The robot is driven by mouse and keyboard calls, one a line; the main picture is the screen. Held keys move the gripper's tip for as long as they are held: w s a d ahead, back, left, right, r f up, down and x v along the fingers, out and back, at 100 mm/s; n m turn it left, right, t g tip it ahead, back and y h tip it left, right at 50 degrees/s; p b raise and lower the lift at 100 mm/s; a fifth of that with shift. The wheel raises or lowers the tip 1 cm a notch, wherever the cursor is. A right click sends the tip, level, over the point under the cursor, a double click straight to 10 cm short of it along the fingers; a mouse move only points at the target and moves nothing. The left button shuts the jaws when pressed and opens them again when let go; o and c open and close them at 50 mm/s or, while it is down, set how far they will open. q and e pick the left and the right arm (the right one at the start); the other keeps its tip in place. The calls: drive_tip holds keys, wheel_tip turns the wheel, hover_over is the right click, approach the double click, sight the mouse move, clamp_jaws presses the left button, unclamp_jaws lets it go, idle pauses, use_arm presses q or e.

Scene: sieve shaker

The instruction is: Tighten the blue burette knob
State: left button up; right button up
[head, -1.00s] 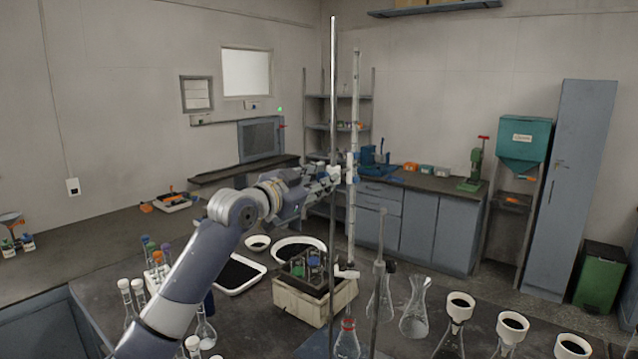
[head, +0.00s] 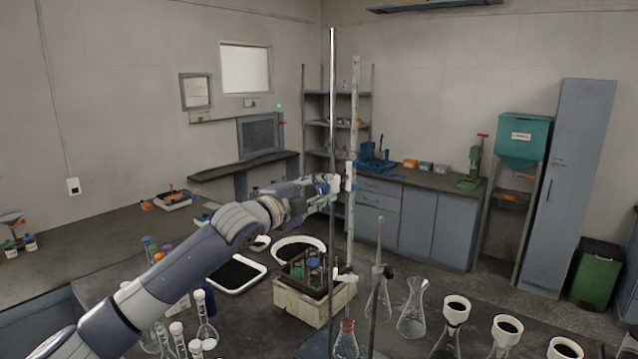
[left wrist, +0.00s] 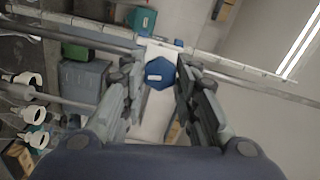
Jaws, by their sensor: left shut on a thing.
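The blue burette knob (left wrist: 160,73) is a blue hexagonal piece in front of a white clamp, between the fingers of my left gripper (left wrist: 155,78) in the left wrist view. In the head view my left gripper (head: 325,187) is at the white clamp (head: 337,183) on the metal rod (head: 333,110), shut on the knob, which is mostly hidden there by the fingers. The tall clear burette (head: 354,120) stands upright just right of the rod. My right gripper is not in view.
A wooden box with bottles (head: 303,300) stands below my left gripper. A conical flask with a red band (head: 346,342) is under the burette. Black-filled trays (head: 238,273) lie to the left.

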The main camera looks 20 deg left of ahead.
use_arm(q)
drive_tip(key=shift+m+p, duration=0.5)
drive_tip(key=shift+m, duration=0.6)
drive_tip(key=shift+f, duration=0.15)
drive_tip(key=o, duration=1.1)
drive_tip(key=shift+c, duration=0.2)
drive_tip(key=shift+d, duration=0.1)
drive_tip(key=shift+s, duration=0.1)
drive_tip(key=v, duration=1.2)
